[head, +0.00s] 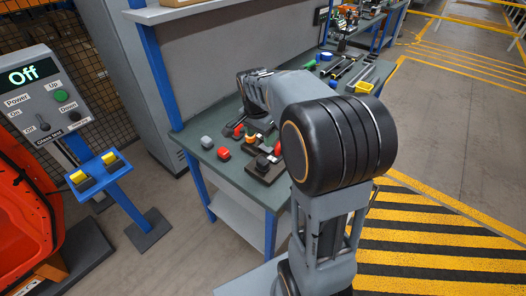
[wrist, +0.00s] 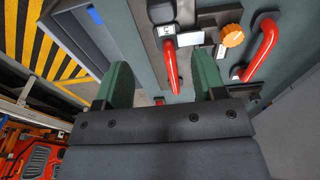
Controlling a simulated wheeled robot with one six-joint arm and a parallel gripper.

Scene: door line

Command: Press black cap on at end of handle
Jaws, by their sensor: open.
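In the wrist view my gripper (wrist: 164,76) is open, its two green fingers apart with no part clearly held. A red handle (wrist: 172,66) on a dark base lies just beyond the fingers, with a dark piece at its upper end (wrist: 164,31). I cannot tell whether that piece is the black cap. In the head view a black piece (head: 262,163) shows on a dark block on the bench. My arm hides the gripper there.
An orange knob (wrist: 232,35) lies between the handles. A control post reading "Off" (head: 36,72) stands left. Striped floor (head: 430,240) is clear at right.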

